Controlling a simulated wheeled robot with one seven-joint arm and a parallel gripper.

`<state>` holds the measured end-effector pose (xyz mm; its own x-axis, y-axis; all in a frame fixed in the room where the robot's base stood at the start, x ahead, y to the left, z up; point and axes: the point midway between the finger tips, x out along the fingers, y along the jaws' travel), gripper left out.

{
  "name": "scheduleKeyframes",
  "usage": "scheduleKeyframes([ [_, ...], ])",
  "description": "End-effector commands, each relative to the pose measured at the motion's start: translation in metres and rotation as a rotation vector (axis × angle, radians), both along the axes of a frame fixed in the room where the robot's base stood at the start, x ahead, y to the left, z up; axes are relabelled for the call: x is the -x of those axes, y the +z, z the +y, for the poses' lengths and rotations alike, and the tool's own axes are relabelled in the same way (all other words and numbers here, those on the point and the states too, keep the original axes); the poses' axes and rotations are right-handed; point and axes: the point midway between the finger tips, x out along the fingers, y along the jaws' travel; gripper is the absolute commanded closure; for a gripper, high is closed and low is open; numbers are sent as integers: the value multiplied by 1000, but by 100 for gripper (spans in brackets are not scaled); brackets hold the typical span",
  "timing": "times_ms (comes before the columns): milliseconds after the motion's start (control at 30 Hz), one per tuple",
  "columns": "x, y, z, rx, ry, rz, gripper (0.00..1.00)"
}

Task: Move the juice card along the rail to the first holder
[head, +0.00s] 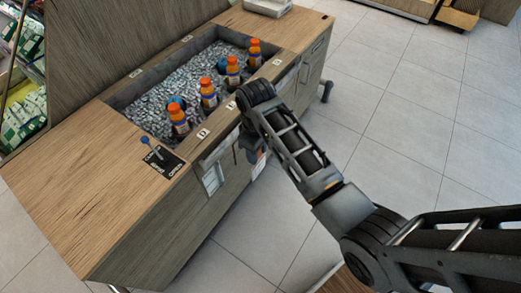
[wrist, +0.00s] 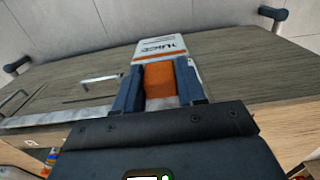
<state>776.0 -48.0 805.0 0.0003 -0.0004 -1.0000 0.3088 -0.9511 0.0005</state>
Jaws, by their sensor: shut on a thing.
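The juice card is white with dark lettering and an orange band. In the wrist view it stands out beyond the fingers, and its orange grip block (wrist: 160,80) sits between them. My gripper (wrist: 158,88) is shut on this block with its two blue fingers. In the head view my arm hides most of the gripper, and only a white and orange sliver of the card (head: 259,163) shows against the cart's front. I cannot tell for sure which part is the rail or the first holder.
The wooden cart (head: 85,165) has a sunken bin of ice with several orange juice bottles (head: 208,95). A lever with a blue knob (head: 146,141) stands on a black plate at the cart's near left. Open tiled floor (head: 400,120) lies to the right.

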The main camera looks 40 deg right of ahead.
Motion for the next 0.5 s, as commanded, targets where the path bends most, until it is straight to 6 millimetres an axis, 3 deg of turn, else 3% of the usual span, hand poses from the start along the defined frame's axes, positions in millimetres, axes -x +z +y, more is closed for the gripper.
scheduleKeyframes([
  [500, -36, 1, 12, 1, 2, 0, 90],
])
